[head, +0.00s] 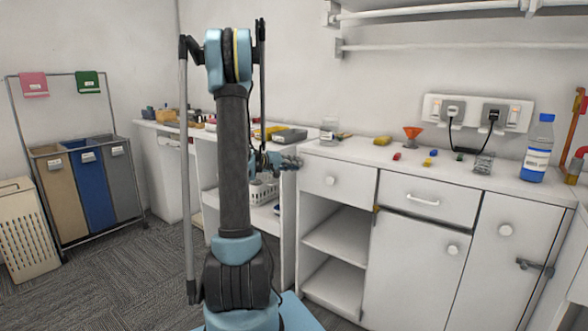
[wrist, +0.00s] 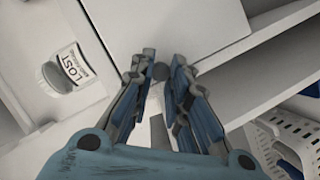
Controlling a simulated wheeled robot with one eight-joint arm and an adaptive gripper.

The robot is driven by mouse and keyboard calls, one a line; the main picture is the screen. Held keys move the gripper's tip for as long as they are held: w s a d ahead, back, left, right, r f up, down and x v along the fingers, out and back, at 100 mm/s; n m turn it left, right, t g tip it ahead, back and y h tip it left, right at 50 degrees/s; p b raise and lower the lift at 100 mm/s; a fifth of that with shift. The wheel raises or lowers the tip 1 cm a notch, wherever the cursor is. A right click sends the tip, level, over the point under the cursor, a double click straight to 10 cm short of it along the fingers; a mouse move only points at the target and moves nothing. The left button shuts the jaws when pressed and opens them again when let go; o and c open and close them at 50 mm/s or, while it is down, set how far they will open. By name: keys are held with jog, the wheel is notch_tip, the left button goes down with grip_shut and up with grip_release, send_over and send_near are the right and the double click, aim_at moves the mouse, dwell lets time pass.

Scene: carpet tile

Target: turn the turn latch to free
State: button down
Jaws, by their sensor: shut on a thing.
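The turn latch (head: 535,266) is a dark grey piece at the right edge of the far-right cabinet door. Its bar lies roughly level, across the door's edge. My gripper (head: 272,160) is far to the left of it, by the left end of the white counter, partly hidden behind my arm. What that thing is, I cannot tell. The latch is not seen in the wrist view.
A jar labelled LOST (wrist: 62,72) stands near my gripper. A white basket (wrist: 285,135) sits on a shelf at right in the wrist view. The counter (head: 465,176) holds a blue bottle (head: 538,148), an orange funnel (head: 412,134) and small pieces. Carpet (head: 110,275) is clear at left.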

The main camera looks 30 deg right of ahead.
jog(key=shift+w+a+n+g+h, duration=0.25)
jog(key=shift+w+n+h, duration=0.2)
jog(key=shift+n, duration=0.6)
jog(key=shift+w+a+n+g+h, duration=0.15)
jog(key=shift+w+n+h, duration=0.25)
jog(key=shift+n, duration=0.7)
jog(key=shift+w+a+n+g+h, duration=0.15)
jog(key=shift+w+n+g+h, duration=0.25)
jog(key=shift+n, duration=0.65)
jog(key=shift+w, duration=0.2)
jog(key=c, duration=1.5)
grip_release()
jog(key=shift+a, duration=0.1)
jog(key=a, duration=1.2)
jog(key=shift+f, duration=0.1)
